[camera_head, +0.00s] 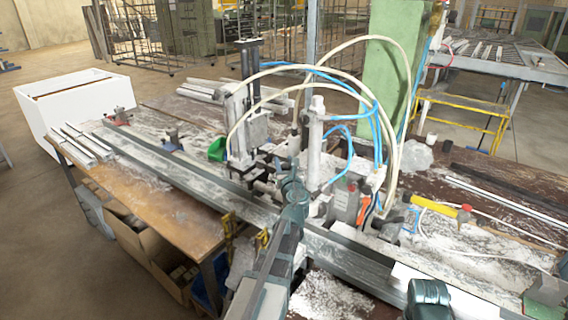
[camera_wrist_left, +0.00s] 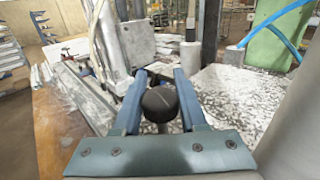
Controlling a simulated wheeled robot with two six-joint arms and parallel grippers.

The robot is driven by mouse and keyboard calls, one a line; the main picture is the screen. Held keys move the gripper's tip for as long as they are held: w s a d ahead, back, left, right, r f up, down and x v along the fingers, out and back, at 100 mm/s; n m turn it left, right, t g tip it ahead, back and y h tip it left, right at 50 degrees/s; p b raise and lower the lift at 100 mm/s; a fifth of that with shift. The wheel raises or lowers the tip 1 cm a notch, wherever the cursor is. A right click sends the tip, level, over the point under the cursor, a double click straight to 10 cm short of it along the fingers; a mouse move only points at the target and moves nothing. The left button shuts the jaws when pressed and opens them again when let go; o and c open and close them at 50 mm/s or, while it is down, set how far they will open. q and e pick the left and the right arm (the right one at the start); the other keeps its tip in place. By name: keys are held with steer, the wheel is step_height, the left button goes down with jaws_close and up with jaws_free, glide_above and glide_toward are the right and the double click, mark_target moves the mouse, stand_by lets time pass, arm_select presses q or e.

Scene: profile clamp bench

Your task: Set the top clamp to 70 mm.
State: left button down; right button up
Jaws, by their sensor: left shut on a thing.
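The clamp machine (camera_head: 255,128) stands on the bench behind the long metal profile rail, with upright cylinders and hoses. My left gripper (camera_head: 292,182) reaches up from the bottom to the front of this machine. In the left wrist view my left gripper (camera_wrist_left: 160,88) has its two blue fingers on either side of a round black knob (camera_wrist_left: 160,104), shut on it. A shaft shows below the knob. The clamp's metal block (camera_wrist_left: 138,45) and a pale cylinder (camera_wrist_left: 191,57) stand beyond the fingers. I cannot read any clamp setting.
White and blue hoses (camera_head: 372,92) arch close over the left gripper. A green column (camera_head: 388,75) rises behind. A yellow-handled tool (camera_head: 436,206) lies to the right. Loose profiles (camera_head: 88,142) lie at the bench's left end. White chips cover much of the bench.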

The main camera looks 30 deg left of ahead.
arm_select(q)
steer(key=shift+r+p, duration=0.3)
steer(key=shift+r, duration=0.5)
steer(key=shift+f, duration=0.1)
steer(key=shift+c, duration=2.3)
jaws_free()
